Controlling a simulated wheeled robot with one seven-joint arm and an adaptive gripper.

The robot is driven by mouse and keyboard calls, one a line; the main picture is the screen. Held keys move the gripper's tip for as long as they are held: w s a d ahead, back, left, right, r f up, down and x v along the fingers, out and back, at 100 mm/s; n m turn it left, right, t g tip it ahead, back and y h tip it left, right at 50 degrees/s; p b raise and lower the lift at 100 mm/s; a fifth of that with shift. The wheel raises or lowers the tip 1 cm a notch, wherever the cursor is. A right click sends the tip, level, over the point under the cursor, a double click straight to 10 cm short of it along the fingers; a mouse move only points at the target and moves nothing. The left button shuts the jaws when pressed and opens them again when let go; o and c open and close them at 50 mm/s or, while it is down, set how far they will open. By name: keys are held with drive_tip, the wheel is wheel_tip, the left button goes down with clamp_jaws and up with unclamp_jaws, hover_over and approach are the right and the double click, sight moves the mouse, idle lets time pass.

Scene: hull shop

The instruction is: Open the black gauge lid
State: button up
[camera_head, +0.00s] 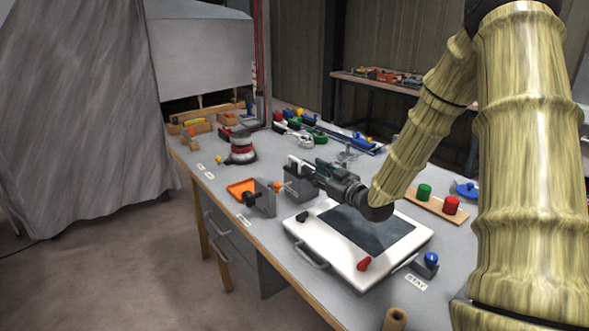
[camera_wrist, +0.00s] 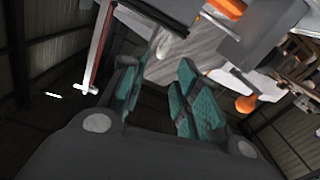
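A dark grey box (camera_head: 298,190) stands on the bench at the back edge of a white panel. It appears to be the gauge housing, but I cannot clearly make out the black lid, since my gripper covers part of it. My gripper (camera_head: 318,172) is at the upper right side of this box, pointing left. In the wrist view its teal-padded fingers (camera_wrist: 158,95) are apart with nothing clearly held between them. A grey box edge (camera_wrist: 172,8) lies just beyond the fingertips; I cannot tell whether they touch it.
An orange knob (camera_head: 277,186) on a stem stands left of the box, beside a grey plate (camera_head: 264,199) with a black knob and an orange tray (camera_head: 240,188). The white panel (camera_head: 340,262) with red and black handles lies in front.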

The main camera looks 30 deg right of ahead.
sight(295, 159)
drive_tip(key=w, duration=0.7)
drive_tip(key=w+a, duration=0.1)
drive_tip(key=w, duration=0.2)
drive_tip(key=shift+w+p, duration=0.3)
drive_tip(key=shift+w, duration=0.05)
drive_tip(key=shift+c, duration=0.5)
clamp_jaws()
